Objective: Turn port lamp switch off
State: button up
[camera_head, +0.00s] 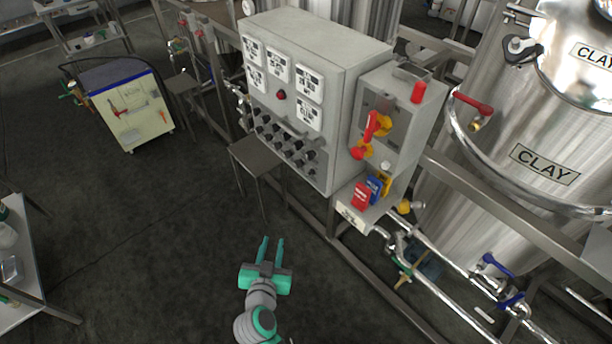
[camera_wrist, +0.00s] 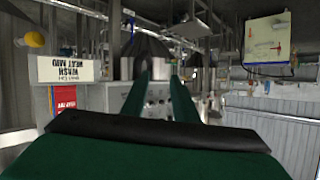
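No label is readable that tells which is the port lamp switch. My gripper (camera_head: 271,243) is below and left of the cabinet, apart from it. Its two green fingers, also in the wrist view (camera_wrist: 159,88), are spread with nothing between them.
Red and blue tags (camera_head: 361,196) sit at the box's lower ledge. A small metal stand (camera_head: 257,155) is before the cabinet. A steel tank (camera_head: 480,130) marked CLAY and pipes are at right. A cream cart (camera_head: 130,112) stands back left. Dark floor is open at left.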

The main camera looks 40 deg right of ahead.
jog(key=w+d+r+m+g+h, duration=0.2)
jog(key=w+d+r+m+h, duration=0.1)
jog(key=w+d+r+m, duration=0.25)
jog(key=m+g+h, duration=0.2)
jog(key=m+g, duration=0.2)
jog(key=m, duration=0.2)
send_near(308, 175)
jog(key=x, duration=0.9)
jog(key=shift+r, duration=0.1)
jog(key=shift+c, duration=0.7)
grip_shut()
